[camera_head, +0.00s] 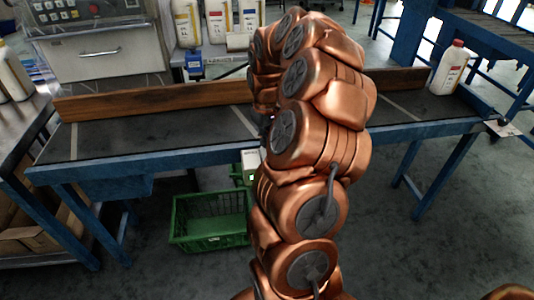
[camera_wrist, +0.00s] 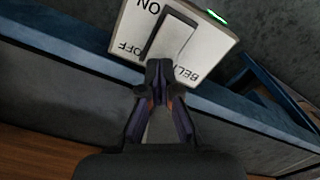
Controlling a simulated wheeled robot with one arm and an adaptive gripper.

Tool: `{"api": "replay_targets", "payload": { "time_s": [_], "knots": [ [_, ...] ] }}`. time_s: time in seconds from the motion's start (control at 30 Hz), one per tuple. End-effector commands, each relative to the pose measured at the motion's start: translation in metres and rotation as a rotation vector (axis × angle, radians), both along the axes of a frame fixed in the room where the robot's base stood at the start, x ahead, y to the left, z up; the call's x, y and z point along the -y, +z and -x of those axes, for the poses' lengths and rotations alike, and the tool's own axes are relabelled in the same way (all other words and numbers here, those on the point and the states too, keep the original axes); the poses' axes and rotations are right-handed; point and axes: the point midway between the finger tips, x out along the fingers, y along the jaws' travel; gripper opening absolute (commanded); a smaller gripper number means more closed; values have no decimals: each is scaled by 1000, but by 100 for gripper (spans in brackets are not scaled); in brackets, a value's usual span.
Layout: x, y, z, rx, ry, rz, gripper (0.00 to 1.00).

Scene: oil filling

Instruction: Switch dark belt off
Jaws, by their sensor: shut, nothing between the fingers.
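A white switch box (camera_wrist: 118,42) marked ON, OFF and partly BELT fills the top of the wrist view. In the head view the box (camera_head: 250,160) shows at the dark belt's (camera_head: 150,132) front edge, partly behind my copper arm. My gripper is hidden there.
A blue frame (camera_head: 150,160) carries the belt, with a wooden rail (camera_head: 150,101) along its back. A white bottle (camera_head: 447,70) with a red cap stands at the belt's right end. A green crate (camera_head: 210,222) is on the floor below.

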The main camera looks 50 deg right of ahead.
Motion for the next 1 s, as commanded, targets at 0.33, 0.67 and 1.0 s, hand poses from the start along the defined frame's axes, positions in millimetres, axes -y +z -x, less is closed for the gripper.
{"api": "replay_targets", "payload": {
  "time_s": [0.33, 0.67, 1.0],
  "knots": [
    [0, -5, 0, 0, 0, 0, 0],
    [0, -9, 0, 0, 0, 0, 0],
    [0, -13, 0, -1, 0, 0, 0]
  ]
}}
